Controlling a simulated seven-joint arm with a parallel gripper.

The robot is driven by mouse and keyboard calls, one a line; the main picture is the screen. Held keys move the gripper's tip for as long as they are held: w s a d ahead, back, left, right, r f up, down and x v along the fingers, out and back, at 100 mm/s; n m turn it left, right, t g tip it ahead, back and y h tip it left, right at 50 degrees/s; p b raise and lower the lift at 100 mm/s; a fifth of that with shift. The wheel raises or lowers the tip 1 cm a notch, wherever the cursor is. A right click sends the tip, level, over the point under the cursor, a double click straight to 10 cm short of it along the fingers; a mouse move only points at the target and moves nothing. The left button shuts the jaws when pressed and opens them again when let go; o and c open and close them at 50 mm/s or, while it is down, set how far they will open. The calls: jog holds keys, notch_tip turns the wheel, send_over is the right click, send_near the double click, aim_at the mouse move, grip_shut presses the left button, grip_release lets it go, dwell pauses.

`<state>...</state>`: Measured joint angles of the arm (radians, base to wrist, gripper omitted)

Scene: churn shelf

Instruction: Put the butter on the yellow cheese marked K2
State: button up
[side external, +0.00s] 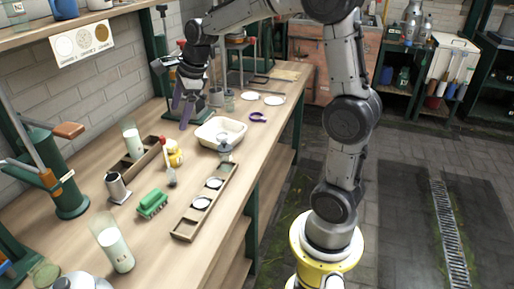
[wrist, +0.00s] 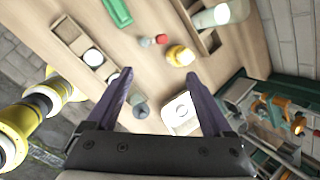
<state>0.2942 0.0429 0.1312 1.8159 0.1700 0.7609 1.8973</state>
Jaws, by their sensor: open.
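A small yellow piece with a pale band (side external: 175,154) stands on the bench by a wooden rack; it also shows in the wrist view (wrist: 179,55). No K2 mark is legible on it. A cream-white, rounded rectangular dish or block (side external: 221,132) lies to its right; in the wrist view (wrist: 181,115) it is partly behind the right finger and has a round detail on top. I cannot tell which thing is the butter. My gripper (side external: 183,113) is open and empty above the bench, beyond the cream-white thing; its purple fingers also show in the wrist view (wrist: 160,75).
A glass jar (side external: 224,146) stands close beside the cream-white thing. A compartment tray (side external: 188,227) with white discs lies along the bench edge. A green brush (side external: 152,203), a metal cup (side external: 117,187) and a milk bottle (side external: 113,248) stand nearer. A purple ring (side external: 258,117) lies to the right.

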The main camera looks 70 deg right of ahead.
jog(key=s+a+n, duration=0.5)
jog(key=s+n, duration=0.7)
jog(key=n, duration=0.1)
jog(key=s+a+n, duration=0.5)
jog(key=s+n, duration=0.8)
jog(key=shift+s+r+t, duration=0.2)
jog(key=shift+s+t, duration=0.05)
jog(key=shift+t, duration=0.15)
